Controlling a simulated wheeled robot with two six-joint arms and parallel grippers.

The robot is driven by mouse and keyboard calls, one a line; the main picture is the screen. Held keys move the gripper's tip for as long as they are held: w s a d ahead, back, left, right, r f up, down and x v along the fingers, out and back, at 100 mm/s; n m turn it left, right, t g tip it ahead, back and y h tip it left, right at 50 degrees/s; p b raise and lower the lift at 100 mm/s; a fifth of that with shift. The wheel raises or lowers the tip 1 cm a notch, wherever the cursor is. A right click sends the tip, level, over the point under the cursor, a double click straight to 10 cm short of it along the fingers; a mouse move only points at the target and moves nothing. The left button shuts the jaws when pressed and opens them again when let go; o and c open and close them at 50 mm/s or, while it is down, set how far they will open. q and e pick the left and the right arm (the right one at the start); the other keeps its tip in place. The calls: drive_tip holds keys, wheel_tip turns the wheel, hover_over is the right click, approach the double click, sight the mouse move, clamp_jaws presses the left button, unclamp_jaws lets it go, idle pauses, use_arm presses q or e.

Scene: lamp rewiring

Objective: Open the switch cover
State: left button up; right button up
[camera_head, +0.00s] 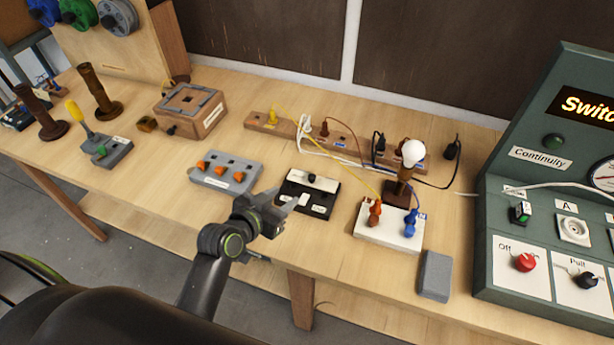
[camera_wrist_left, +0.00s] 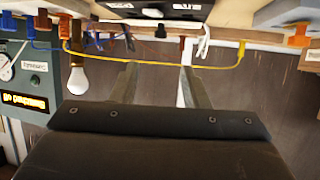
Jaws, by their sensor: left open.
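The switch (camera_head: 318,205) is a low black box with a white strip and a small dark knob on top, lying flat at the middle of the bench. Its dark body also shows upside down at the top of the left wrist view (camera_wrist_left: 190,14). My left gripper (camera_head: 288,198) is at the box's left side, fingers pointing toward it. In the left wrist view its two fingers (camera_wrist_left: 158,70) stand apart with nothing between them. Whether a fingertip touches the box I cannot tell. My right gripper is not in view.
A grey block with orange knobs (camera_head: 226,172) sits left of the switch. A white board with orange and blue plugs (camera_head: 388,230) and a bulb lamp (camera_head: 412,153) stand right. A wooden strip with cables (camera_head: 345,146) lies behind. A green panel (camera_head: 545,200) is far right.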

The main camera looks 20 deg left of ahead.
sight(312, 177)
use_arm(q)
drive_tip(key=p+x, duration=0.1)
drive_tip(key=x, duration=1)
drive_tip(key=shift+w+f+p, duration=0.1)
drive_tip(key=shift+f+p, duration=0.05)
drive_tip(key=shift+p, duration=0.2)
drive_tip(key=shift+w+f, duration=0.2)
drive_tip(key=shift+w, duration=0.2)
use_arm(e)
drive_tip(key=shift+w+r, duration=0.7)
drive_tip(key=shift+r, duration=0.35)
use_arm(q)
clamp_jaws()
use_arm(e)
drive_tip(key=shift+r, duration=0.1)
